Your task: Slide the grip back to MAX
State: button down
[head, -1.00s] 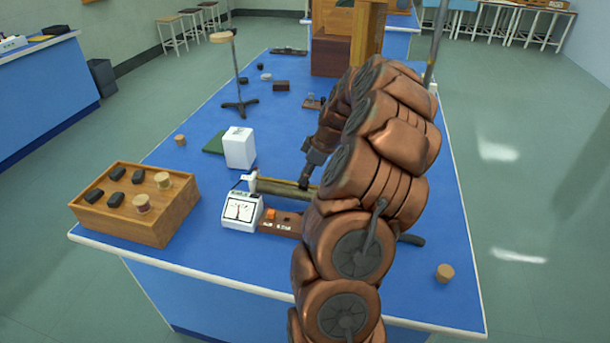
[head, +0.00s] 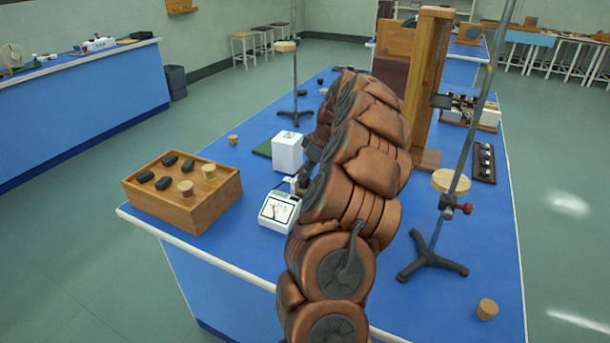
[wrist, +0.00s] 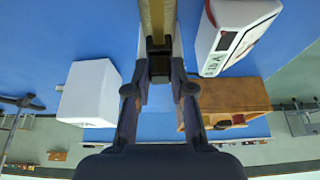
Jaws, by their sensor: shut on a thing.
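My gripper (wrist: 160,78) is shut on a small dark grip (wrist: 159,66) on a brassy bar (wrist: 157,18), as the wrist view shows. The bar runs away from the fingers toward the top of that view. In the head view my arm hides most of the slider and the grip. The meter also shows in the wrist view (wrist: 222,42), right of the bar. I can read no MAX mark in either view.
A wooden box (head: 207,212) with black pieces and corks stands at the left edge of the bench. A white block (head: 288,152) stands beyond the meter. A stand with a rod (head: 432,262) and a loose cork (head: 487,309) are right of my arm.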

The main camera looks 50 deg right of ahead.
jog(key=shift+w, duration=0.15)
jog(key=c, duration=1)
grip_release()
jog(key=shift+w+a, duration=0.1)
jog(key=v, duration=1.2)
